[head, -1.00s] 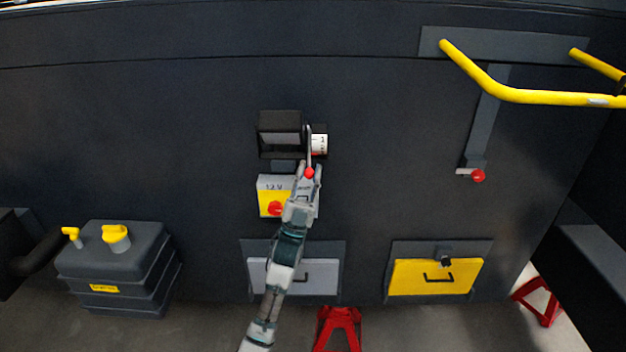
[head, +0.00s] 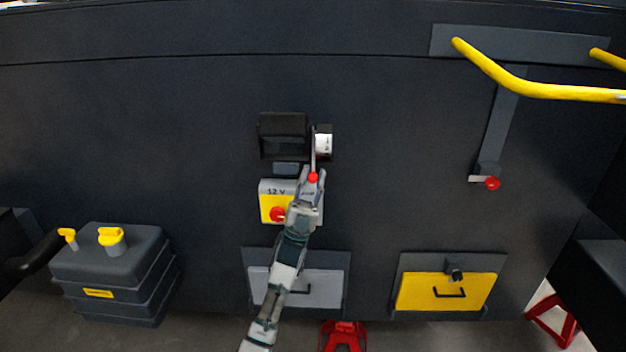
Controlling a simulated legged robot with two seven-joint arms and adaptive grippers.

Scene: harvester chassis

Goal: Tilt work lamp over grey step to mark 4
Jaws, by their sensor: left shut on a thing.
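The work lamp (head: 283,129) is a black box-shaped head on the dark chassis wall, above the grey step (head: 318,284). A white scale drum (head: 323,144) with small dark marks sits at its right side; the marks are too small to read. A thin lever with a red knob (head: 313,177) hangs down beside the drum. My left gripper (head: 312,180) is shut on the red-knobbed lever from below, and its arm crosses in front of the grey step. My right gripper is not in view.
A yellow 12 V switch box (head: 272,204) with a red knob is close left of my gripper. A yellow step (head: 450,291), another red-knobbed lever (head: 492,183) and a yellow rail (head: 535,88) are to the right. A dark tank (head: 112,272) stands at lower left.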

